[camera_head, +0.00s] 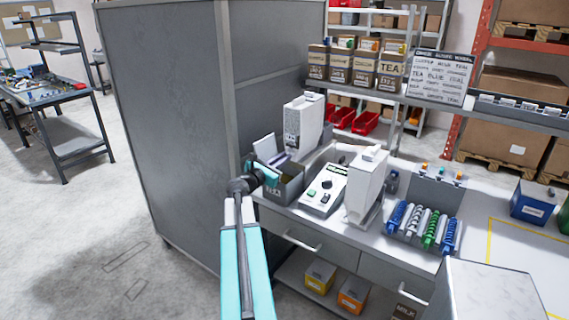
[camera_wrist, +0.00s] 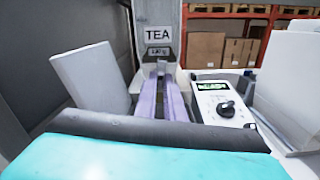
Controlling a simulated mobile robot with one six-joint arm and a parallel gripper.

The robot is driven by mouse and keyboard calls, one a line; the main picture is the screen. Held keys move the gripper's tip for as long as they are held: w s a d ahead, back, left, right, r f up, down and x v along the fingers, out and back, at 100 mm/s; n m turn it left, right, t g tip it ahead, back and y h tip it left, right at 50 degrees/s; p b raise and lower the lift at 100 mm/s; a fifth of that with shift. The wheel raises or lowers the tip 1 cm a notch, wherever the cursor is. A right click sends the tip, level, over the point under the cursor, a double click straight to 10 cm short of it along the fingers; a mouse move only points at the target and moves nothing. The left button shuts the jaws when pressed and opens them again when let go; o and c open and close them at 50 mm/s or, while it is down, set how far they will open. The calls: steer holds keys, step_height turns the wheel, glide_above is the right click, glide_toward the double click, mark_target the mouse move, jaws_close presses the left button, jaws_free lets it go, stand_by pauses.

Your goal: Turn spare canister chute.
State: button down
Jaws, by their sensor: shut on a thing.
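My gripper (camera_head: 268,172) is at the left end of the bench, above and against a grey open box (camera_head: 291,188). Its teal and dark front edge fills the bottom of the wrist view, and the fingertips are hidden there. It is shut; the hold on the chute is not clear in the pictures. Lavender strips (camera_wrist: 160,100) run from beyond my gripper toward a tall white dispenser (camera_head: 304,125); they cannot be told apart clearly as chute or contents. A TEA label (camera_wrist: 158,34) shows above their far end. A white panel (camera_wrist: 91,80) leans at their left.
A control box with a black knob (camera_head: 325,190) stands just right of the grey box. A second white dispenser (camera_head: 366,187) is beyond it, then blue, white and green coils (camera_head: 421,227). A tall grey partition (camera_head: 180,120) closes the left side.

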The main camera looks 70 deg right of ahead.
steer(key=m+b, duration=0.7)
steer(key=b, duration=0.2)
steer(key=m+b, duration=0.7)
steer(key=b, duration=0.3)
steer(key=m+b, duration=0.7)
steer(key=b, duration=0.3)
steer(key=shift+s+f+m, duration=0.2)
steer(key=shift+f+m, duration=0.1)
steer(key=shift+f, duration=0.1)
steer(key=c, duration=1.8)
jaws_free()
steer(key=shift+c, duration=0.2)
steer(key=shift+a, duration=0.15)
